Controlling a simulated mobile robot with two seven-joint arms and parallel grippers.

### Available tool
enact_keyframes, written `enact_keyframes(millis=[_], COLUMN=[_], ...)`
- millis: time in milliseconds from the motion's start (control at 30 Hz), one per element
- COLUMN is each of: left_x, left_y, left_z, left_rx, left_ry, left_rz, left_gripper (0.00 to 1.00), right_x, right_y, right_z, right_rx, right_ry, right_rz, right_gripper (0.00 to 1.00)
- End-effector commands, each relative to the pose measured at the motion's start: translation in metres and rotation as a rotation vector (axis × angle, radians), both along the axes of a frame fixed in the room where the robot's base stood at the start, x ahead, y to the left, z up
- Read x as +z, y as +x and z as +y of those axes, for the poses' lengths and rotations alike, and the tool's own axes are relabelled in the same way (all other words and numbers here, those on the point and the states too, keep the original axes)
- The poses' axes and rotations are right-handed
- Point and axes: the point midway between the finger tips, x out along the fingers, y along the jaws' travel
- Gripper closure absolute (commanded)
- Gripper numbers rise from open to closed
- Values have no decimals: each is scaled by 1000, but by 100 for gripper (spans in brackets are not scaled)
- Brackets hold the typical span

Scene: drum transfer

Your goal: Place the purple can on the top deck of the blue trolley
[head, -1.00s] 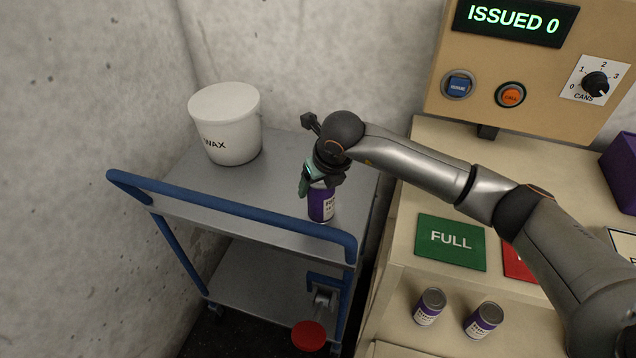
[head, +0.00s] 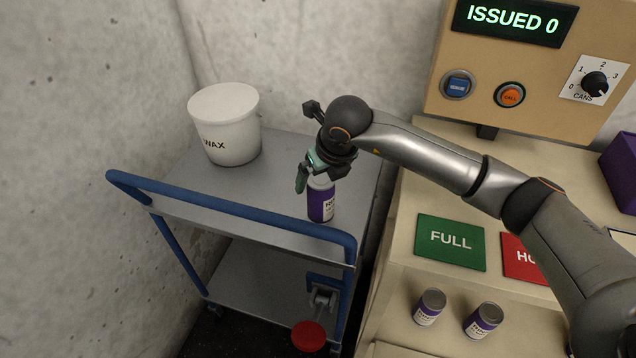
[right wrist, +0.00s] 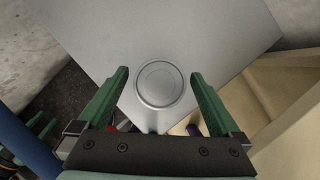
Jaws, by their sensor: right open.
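The purple can (head: 321,204) stands upright on the grey top deck of the blue trolley (head: 287,210), near its front right corner. My right gripper (head: 308,178) is just above the can and open. In the right wrist view the can's round silver lid (right wrist: 160,84) sits between and a little beyond the two green fingertips (right wrist: 158,78), with a gap on each side. The fingers partly cover the can's top in the head view. My left gripper is not in view.
A white WAX bucket (head: 226,124) stands on the deck's left back part. A blue handle rail (head: 235,207) runs along the deck's front. Two purple cans (head: 429,307) (head: 483,320) stand on the bench at right, below the green FULL pad (head: 450,243). A control panel (head: 530,70) rises behind.

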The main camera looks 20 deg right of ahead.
Motion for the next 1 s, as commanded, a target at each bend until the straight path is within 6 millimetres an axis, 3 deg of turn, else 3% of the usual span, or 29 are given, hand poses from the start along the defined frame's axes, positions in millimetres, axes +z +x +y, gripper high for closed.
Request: enact_keyframes(millis=[100,333,533,867,1000], left_x=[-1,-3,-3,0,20], left_y=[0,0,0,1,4], left_z=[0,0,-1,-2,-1], left_rx=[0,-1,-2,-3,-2], left_ry=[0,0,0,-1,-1], left_rz=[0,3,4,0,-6], left_gripper=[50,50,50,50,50], right_x=[27,64,78,80,98], right_y=[-9,-25,-31,-32,-32], right_z=[-2,-5,-6,-6,-6], right_rx=[1,0,0,0,1], right_ry=[1,0,-1,0,2], right_rz=[-7,-5,-1,-1,0], right_gripper=[0,0,0,0,0])
